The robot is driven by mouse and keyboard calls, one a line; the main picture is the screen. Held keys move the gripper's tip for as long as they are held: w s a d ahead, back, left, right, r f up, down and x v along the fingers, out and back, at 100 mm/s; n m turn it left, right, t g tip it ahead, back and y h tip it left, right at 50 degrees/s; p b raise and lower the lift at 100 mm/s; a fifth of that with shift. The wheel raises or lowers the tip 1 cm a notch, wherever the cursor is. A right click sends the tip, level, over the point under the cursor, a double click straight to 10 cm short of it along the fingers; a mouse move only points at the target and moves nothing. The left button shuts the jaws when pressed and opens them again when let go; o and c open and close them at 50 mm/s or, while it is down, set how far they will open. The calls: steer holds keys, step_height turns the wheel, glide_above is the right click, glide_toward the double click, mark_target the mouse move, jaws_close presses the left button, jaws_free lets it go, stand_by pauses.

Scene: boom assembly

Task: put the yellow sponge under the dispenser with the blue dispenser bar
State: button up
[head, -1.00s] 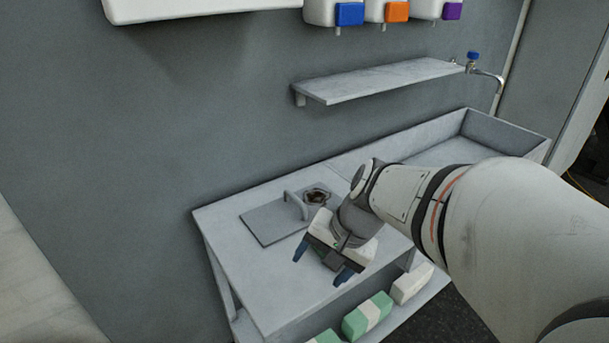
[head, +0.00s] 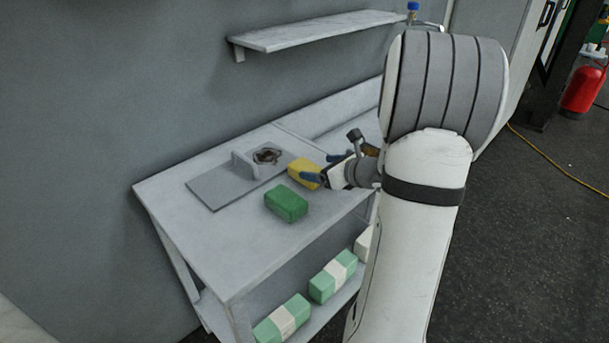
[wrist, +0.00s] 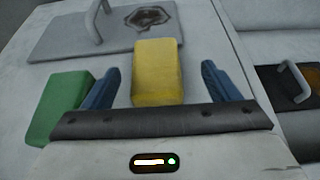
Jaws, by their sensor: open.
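The yellow sponge (head: 304,172) lies on the table's top, right of the green sponge and near the round hole. In the wrist view the yellow sponge (wrist: 157,75) stands between the two blue fingers. My gripper (head: 322,167) is open at the sponge's right end in the head view. In the wrist view my gripper (wrist: 160,68) has a finger on each side of the sponge, with gaps showing, wider on the right. The dispensers and the blue dispenser bar are in neither current view.
The green sponge (head: 286,205) lies close by; in the wrist view the green sponge (wrist: 62,103) is just outside the left finger. A grey plate with a handle (head: 225,184) and a dark hole (head: 267,156) are behind. A wall shelf (head: 310,34) is above. Wrapped packs (head: 332,276) lie below.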

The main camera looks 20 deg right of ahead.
mark_target(308, 167)
steer(key=x, duration=0.4)
steer(key=shift+s+a+f, duration=0.15)
steer(key=shift+s+a, duration=0.05)
steer(key=shift+a, duration=0.1)
steer(key=shift+w+a+f, duration=0.1)
steer(key=shift+w+f, duration=0.05)
steer(key=shift+w, duration=0.3)
steer(key=shift+c, duration=0.4)
steer(key=c, duration=1)
